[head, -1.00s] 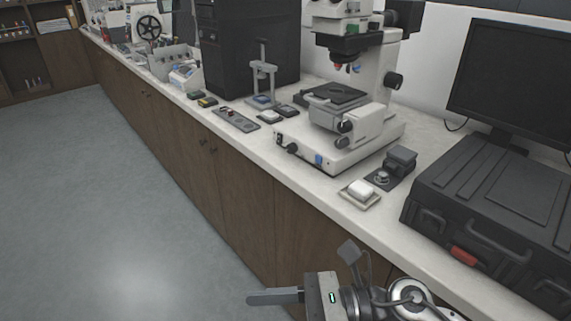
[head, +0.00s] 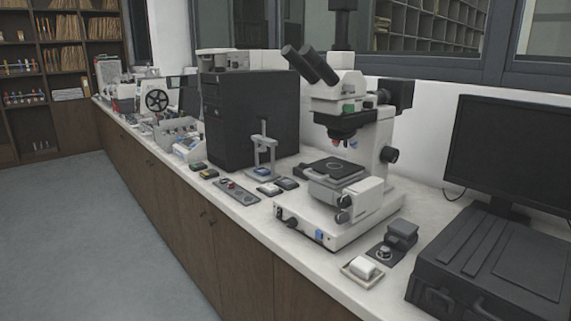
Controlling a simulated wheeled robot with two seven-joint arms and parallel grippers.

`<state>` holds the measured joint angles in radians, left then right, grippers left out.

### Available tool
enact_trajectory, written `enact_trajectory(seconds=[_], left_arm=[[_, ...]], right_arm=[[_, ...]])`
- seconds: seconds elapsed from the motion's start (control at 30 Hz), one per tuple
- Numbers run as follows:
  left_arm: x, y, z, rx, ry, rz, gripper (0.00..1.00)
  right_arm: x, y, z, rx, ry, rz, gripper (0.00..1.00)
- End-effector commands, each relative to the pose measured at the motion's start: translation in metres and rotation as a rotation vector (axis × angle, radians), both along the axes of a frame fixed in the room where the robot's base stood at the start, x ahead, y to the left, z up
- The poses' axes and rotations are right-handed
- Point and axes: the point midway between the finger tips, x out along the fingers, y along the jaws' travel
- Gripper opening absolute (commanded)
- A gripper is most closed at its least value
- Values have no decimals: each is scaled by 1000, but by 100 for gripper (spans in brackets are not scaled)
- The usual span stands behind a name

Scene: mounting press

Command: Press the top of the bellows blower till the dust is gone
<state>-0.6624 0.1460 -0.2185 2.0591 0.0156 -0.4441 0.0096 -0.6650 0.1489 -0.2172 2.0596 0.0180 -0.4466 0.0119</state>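I cannot pick out the bellows blower or any dust for certain at this size. A dark block (head: 402,232) sits on a dark plate with a small round metal piece (head: 384,252), at the front right of the microscope. A white block on a small tray (head: 362,269) lies just in front of it, near the counter's front edge. A small grey press-like stand (head: 264,152) with an upright frame stands left of the microscope. Neither of my grippers is in view.
A microscope (head: 345,205) stands mid-counter. A black case (head: 490,265) and a monitor (head: 512,150) fill the right end. A black computer tower (head: 240,120) stands behind the stand. A flat panel (head: 237,192) and small boxes line the front. Open floor (head: 70,230) lies left.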

Motion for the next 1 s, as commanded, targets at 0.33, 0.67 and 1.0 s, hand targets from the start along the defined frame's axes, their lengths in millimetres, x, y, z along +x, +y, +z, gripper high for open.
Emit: enact_trajectory(seconds=[0.33,0.67,1.0], left_arm=[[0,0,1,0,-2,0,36],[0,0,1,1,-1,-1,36],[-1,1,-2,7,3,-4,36]], right_arm=[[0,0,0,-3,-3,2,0],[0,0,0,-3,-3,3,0],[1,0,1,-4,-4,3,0]])
